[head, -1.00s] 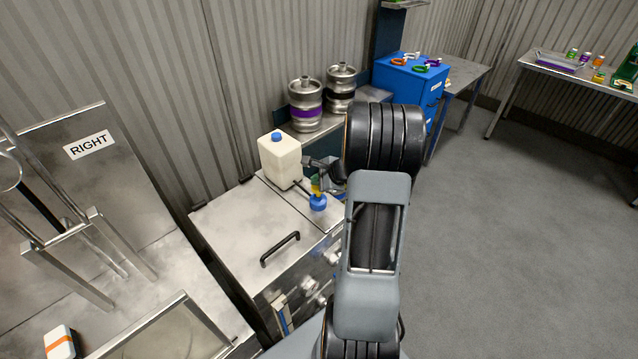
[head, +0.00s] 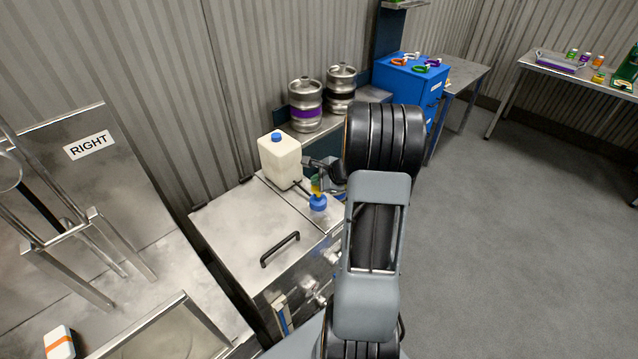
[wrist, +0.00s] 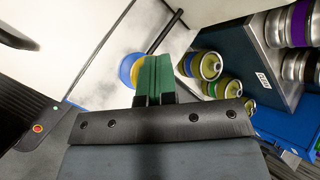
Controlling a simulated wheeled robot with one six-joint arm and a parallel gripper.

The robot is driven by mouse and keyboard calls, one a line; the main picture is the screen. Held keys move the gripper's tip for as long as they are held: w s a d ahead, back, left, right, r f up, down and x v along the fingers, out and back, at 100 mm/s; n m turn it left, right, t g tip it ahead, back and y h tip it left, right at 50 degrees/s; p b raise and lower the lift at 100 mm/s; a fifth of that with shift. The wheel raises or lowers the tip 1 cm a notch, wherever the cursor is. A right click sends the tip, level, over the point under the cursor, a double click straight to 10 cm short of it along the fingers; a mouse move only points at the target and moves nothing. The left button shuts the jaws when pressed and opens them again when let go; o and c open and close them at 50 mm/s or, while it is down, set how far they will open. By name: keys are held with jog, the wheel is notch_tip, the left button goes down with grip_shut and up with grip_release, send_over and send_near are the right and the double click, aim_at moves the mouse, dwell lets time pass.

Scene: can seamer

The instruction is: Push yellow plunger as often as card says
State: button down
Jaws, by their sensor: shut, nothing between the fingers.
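The yellow plunger (wrist: 136,72) shows as a thin yellow edge beside my fingers in the wrist view, above a blue round part (wrist: 126,69). In the head view the blue part (head: 318,203) sits on the steel counter, at the front of the white jug. My gripper (wrist: 155,78) is shut, with green fingertips together and nothing between them. Its tips are at the plunger and hide part of it; I cannot tell whether they touch it. In the head view my arm partly covers this spot. I cannot make out a card.
A white jug with a blue cap (head: 280,160) stands just behind the plunger. A steel lid with a black handle (head: 280,249) lies to the left. Kegs (head: 305,105) and a blue cabinet (head: 410,90) stand further back. The floor at right is clear.

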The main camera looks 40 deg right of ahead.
jog(key=shift+f+b, duration=0.3)
dwell(0.4)
jog(key=shift+f+b, duration=0.25)
jog(key=shift+b, duration=0.1)
jog(key=shift+r, duration=0.5)
jog(key=shift+r+p, duration=0.1)
jog(key=shift+p, duration=0.2)
jog(key=shift+r+p, duration=2.05)
jog(key=shift+r, duration=0.95)
jog(key=shift+f, duration=0.1)
